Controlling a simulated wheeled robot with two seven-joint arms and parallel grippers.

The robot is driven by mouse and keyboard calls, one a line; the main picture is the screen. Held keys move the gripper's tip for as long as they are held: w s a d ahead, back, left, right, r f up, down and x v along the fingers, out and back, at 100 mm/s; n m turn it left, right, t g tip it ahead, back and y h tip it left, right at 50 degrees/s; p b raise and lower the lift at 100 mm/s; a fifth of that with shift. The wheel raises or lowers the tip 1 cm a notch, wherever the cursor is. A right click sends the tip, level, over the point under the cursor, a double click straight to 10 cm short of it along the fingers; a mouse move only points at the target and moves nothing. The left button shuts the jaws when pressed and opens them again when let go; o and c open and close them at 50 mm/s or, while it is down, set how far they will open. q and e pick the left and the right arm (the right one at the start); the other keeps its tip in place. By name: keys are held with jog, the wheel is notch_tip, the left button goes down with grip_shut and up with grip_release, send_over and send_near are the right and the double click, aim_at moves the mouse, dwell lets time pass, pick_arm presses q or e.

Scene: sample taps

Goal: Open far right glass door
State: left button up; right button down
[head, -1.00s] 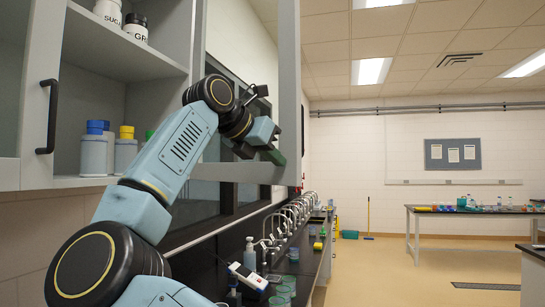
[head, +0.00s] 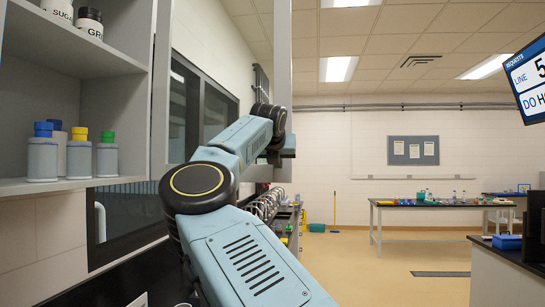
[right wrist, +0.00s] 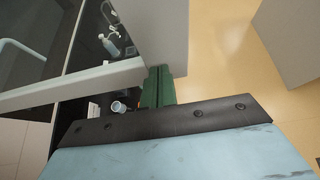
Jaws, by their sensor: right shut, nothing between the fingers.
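The glass door (head: 278,50) at the right of the cabinet shows in the head view as a tall light-grey frame strip, standing out from the cabinet. In the right wrist view its upright frame (right wrist: 163,38) and bottom rail (right wrist: 75,88) meet at a corner. My right gripper (right wrist: 158,88) has dark green fingers, shut and empty, close against that corner; whether they touch it I cannot tell. In the head view the gripper (head: 287,146) shows at the door's lower end, its fingers mostly hidden. The door's handle is not visible now. My left gripper is not in view.
The open cabinet shelf (head: 70,187) at left holds several capped bottles, with jars above. A dark counter with taps (head: 272,200) runs below, partly hidden by my arm. A table (head: 440,203) stands far back.

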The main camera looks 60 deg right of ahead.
jog(key=shift+n+t, duration=0.5)
jog(key=shift+n, duration=0.1)
jog(key=shift+w+d+p, duration=0.25)
jog(key=shift+d+p, duration=0.15)
jog(key=shift+d, duration=0.75)
jog(key=shift+w+d+p, duration=0.2)
jog(key=shift+d+p, duration=0.15)
jog(key=shift+d, duration=0.8)
jog(key=shift+a+f+b, duration=0.1)
jog(key=shift+a+b, duration=0.15)
jog(key=shift+b, duration=0.2)
jog(key=f+b+v, duration=0.1)
jog(key=b+v, duration=0.4)
jog(key=v, duration=0.8)
jog(key=shift+s+a+b, duration=0.3)
jog(key=shift+s, duration=0.1)
